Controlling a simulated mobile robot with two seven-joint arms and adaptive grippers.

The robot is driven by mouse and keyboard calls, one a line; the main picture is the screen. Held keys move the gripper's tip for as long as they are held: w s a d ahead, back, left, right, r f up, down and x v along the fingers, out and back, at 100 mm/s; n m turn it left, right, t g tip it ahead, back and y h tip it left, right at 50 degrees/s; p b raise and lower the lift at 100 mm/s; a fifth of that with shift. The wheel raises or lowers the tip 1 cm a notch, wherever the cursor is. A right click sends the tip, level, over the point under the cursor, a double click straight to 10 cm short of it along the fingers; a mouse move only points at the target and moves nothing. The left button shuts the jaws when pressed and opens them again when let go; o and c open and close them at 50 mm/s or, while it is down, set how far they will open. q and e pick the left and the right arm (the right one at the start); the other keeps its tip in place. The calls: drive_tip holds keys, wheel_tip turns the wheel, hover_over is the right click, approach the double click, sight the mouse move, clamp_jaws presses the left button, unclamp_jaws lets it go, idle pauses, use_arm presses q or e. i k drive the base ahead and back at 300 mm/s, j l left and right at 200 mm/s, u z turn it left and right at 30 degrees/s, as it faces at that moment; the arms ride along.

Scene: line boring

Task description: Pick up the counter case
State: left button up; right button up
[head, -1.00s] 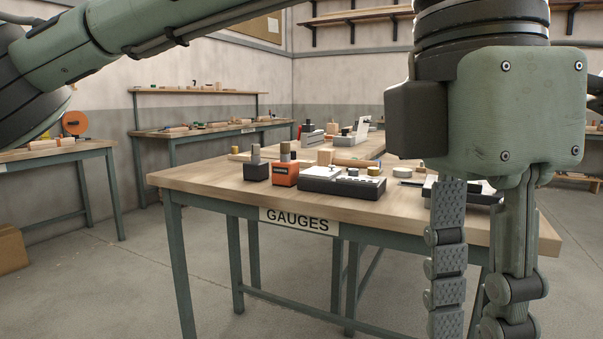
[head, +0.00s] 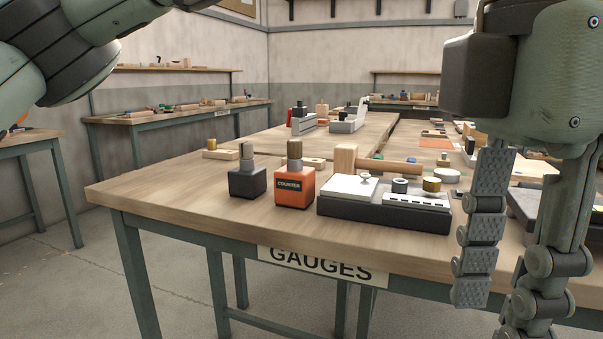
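The counter case (head: 294,187) is an orange block with a dark label reading "COUNTER" and a grey-brown cylindrical top. It stands upright near the front edge of the table (head: 160,195) marked "GAUGES". My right gripper (head: 503,300) hangs fingers down at the right, in front of the table. Its fingers are apart with nothing between them, and it is well to the right of the counter case. Of my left arm only links show at the upper left; its gripper is out of view.
A dark block with a grey top (head: 247,178) stands just left of the case. A black-and-white instrument tray (head: 385,216) is close on its right. A wooden mallet (head: 375,163) lies behind the tray. The table's left front is clear.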

sight(294, 183)
drive_tip(key=i+j+z, duration=0.15)
drive_tip(key=i+j, duration=0.2)
drive_tip(key=i+j+z, duration=0.15)
drive_tip(key=i+j, duration=0.25)
drive_tip(key=i+j+z, duration=0.15)
drive_tip(key=i+j, duration=0.15)
drive_tip(key=j, duration=0.15)
drive_tip(key=i+j+z, duration=0.15)
drive_tip(key=i+j, duration=0.15)
drive_tip(key=j, duration=0.2)
